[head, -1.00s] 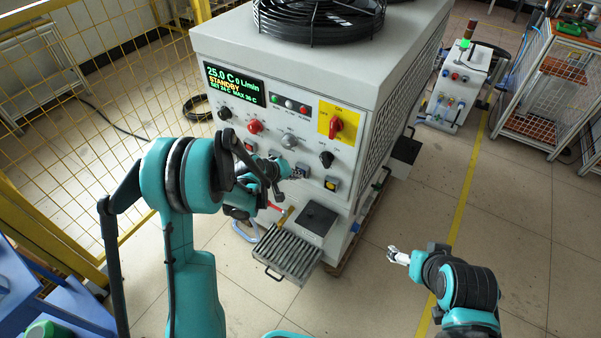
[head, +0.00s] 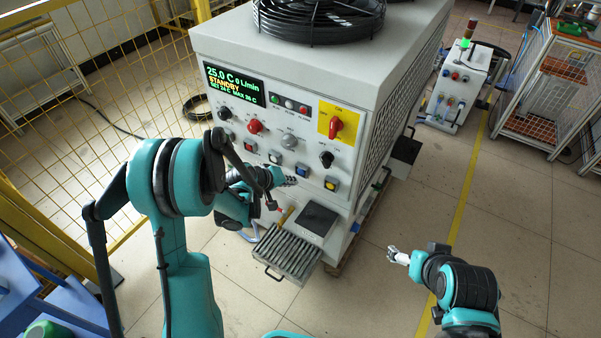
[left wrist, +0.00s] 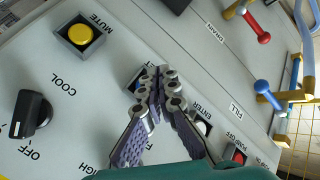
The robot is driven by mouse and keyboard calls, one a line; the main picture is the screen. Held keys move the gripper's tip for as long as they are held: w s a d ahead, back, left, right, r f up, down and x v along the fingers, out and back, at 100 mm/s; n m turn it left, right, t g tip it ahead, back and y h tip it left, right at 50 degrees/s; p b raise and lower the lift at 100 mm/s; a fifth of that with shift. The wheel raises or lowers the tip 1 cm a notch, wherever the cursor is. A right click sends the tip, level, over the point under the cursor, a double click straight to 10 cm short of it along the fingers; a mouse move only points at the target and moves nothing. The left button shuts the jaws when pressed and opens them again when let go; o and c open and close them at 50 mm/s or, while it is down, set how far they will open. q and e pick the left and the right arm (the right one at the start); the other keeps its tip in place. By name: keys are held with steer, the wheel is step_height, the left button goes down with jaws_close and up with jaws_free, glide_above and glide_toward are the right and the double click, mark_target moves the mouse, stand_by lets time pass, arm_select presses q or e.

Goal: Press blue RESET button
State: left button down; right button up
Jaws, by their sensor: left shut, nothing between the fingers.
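The blue button (head: 302,169) is on the lower front panel of the white machine, between a white button and a yellow button. My right gripper (head: 392,254) hangs over the floor, too small to judge.
Close by are the yellow MUTE button (left wrist: 80,34), the black COOL knob (left wrist: 31,114), the white ENTER button (left wrist: 203,128) and the red PUMP OFF button (left wrist: 238,155). Below the panel a slatted tray (head: 288,250) juts out. A yellow mesh fence (head: 70,130) stands left.

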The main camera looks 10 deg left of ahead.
arm_select(q)
steer(key=s, duration=0.1)
steer(key=s+a, duration=0.1)
steer(key=s, duration=0.1)
steer(key=shift+s, duration=0.1)
stand_by(0.5)
